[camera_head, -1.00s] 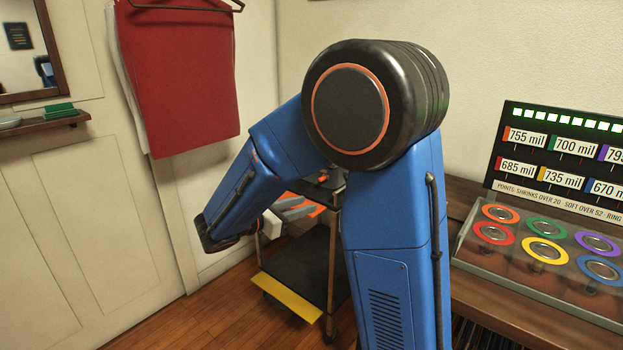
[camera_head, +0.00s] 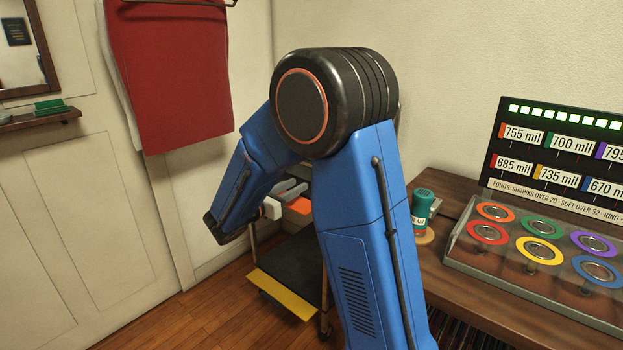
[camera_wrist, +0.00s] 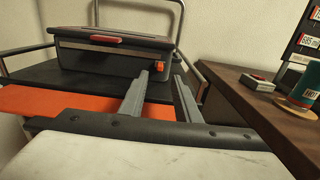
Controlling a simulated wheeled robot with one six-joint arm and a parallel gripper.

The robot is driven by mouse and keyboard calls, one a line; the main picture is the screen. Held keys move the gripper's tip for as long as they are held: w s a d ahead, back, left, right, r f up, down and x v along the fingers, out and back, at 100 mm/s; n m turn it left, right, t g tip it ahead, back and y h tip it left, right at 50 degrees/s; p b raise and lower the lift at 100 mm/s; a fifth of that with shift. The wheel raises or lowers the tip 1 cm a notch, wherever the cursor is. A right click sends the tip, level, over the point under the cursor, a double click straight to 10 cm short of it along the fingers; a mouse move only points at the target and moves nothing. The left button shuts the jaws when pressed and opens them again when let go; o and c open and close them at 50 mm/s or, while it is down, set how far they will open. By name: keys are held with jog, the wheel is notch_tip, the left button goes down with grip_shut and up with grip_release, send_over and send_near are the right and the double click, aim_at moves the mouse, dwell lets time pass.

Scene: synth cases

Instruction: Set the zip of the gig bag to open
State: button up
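A dark box-like case (camera_wrist: 112,62) with an orange-red top handle and a pale line along its front stands on a dark cart top in the wrist view. In the head view my arm hides the case and part of the cart.
A wooden bench stands to the right, with a green bottle (camera_head: 422,208), a panel of coloured rings (camera_head: 540,249) and a lit scoreboard (camera_head: 560,150). The cart has a lower shelf (camera_head: 292,268). Clear floor lies left.

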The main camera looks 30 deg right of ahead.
jog(key=x, duration=0.8)
jog(key=shift+w+d, duration=0.1)
jog(key=shift+d, duration=0.3)
grip_shut()
